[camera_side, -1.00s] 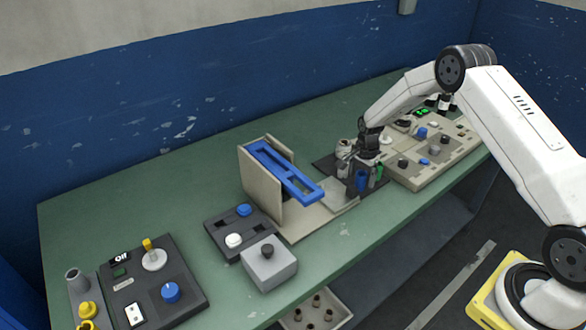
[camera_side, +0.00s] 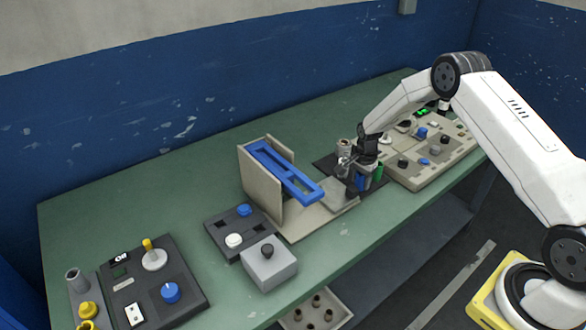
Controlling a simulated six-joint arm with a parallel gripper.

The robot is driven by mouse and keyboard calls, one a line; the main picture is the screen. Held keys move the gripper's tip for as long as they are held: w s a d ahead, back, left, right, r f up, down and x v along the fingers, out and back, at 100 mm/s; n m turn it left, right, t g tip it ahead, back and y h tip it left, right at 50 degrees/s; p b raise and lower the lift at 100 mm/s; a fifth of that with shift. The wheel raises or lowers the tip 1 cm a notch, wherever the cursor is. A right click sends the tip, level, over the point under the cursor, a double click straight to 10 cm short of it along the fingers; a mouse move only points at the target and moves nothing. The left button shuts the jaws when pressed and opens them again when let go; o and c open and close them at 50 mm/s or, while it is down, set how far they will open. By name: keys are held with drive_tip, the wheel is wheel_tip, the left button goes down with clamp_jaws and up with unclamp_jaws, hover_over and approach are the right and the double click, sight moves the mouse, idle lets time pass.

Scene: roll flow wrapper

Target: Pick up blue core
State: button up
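The blue core (camera_side: 364,184) stands on a dark plate (camera_side: 326,163) in the middle of the green table, partly hidden by my gripper. My gripper (camera_side: 359,177) points down over the plate, with its fingers low around or beside the blue core. I cannot tell whether the fingers touch it or how far apart they are. A green core (camera_side: 378,172) stands just right of the blue one.
A blue slotted frame (camera_side: 283,173) leans on a beige stand (camera_side: 262,189) left of my gripper. A beige control panel (camera_side: 433,155) lies to the right. A grey box (camera_side: 269,265) and dark control panels stand at the left front. The table's back left is clear.

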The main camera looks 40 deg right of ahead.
clamp_jaws()
drive_tip(key=shift+r, duration=0.1)
drive_tip(key=shift+r, duration=0.75)
drive_tip(key=s+a+r, duration=0.3)
drive_tip(key=s+r, duration=0.8)
drive_tip(key=s, duration=0.2)
drive_tip(key=shift+s+a+r, duration=0.15)
drive_tip(key=shift+s+a, duration=0.1)
drive_tip(key=shift+a, duration=0.1)
drive_tip(key=shift+w, duration=0.1)
drive_tip(key=w+a+f+n, duration=0.1)
drive_tip(key=w+a, duration=0.2)
drive_tip(key=w, duration=0.6)
drive_tip(key=w+a+f+n, duration=0.1)
drive_tip(key=w+a, duration=0.3)
drive_tip(key=w, duration=0.5)
drive_tip(key=shift+w+a, duration=0.2)
drive_tip(key=shift+w, duration=0.1)
